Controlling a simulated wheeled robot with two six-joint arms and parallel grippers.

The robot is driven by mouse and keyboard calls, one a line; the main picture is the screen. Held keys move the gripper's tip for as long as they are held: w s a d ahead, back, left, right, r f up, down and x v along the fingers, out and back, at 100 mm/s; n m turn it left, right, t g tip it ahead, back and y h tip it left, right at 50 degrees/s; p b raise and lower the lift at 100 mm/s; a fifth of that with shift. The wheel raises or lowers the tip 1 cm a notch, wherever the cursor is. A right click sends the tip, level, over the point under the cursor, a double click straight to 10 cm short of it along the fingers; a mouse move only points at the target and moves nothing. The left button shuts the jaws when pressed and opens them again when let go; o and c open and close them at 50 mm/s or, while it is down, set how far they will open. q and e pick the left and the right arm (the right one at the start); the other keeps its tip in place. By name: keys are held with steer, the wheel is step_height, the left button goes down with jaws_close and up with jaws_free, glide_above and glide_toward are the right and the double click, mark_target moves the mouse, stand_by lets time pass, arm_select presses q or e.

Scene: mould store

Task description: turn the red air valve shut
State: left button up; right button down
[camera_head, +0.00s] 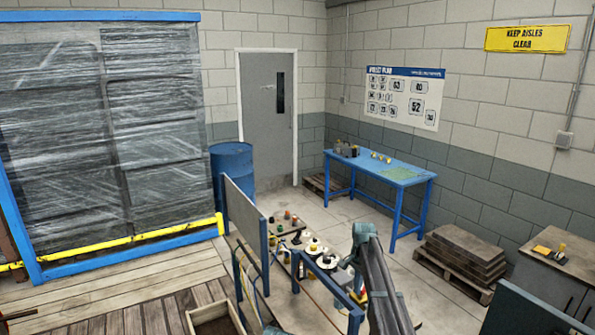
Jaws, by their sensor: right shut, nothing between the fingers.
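I cannot make out the red air valve for certain in the head view; a few small red and orange pieces (291,215) show among the small parts at the middle, too small to tell apart. My right arm rises from the bottom edge and bends over near the middle. My right gripper (349,263) is low beside the white round pieces (325,262), small and partly lost among them. It is shut, with nothing seen in it. My left gripper is out of view.
A grey panel (246,222) on blue posts stands left of the small parts. A blue drum (232,168), a blue workbench (402,174) and a pallet with brown slabs (465,252) stand further back. A grey cabinet (548,283) is at right. Bare floor lies before the door.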

steer(key=shift+w, duration=0.3)
steer(key=shift+w+a, duration=0.2)
steer(key=shift+w, duration=0.1)
steer(key=shift+s+a, duration=0.15)
steer(key=shift+a, duration=0.2)
step_height(320, 180, up, 6)
steer(key=p, duration=0.6)
steer(key=s+a+f+n+b, duration=0.4)
steer(key=s+f+b, duration=0.3)
steer(key=s, duration=0.7)
steer(key=s+a+f+n+b, duration=0.5)
steer(key=s+f+n+b, duration=0.1)
steer(key=s, duration=0.7)
steer(key=s+a+f+n+h+b, duration=0.1)
steer(key=s+a+f+n+b, duration=0.3)
steer(key=s, duration=1)
step_height(320, 180, down, 4)
steer(key=n+b, duration=0.1)
steer(key=b, duration=0.2)
steer(key=shift+s+a+r+n+b, duration=0.15)
steer(key=shift+s+a+n+b, duration=0.15)
steer(key=shift+n+b, duration=0.1)
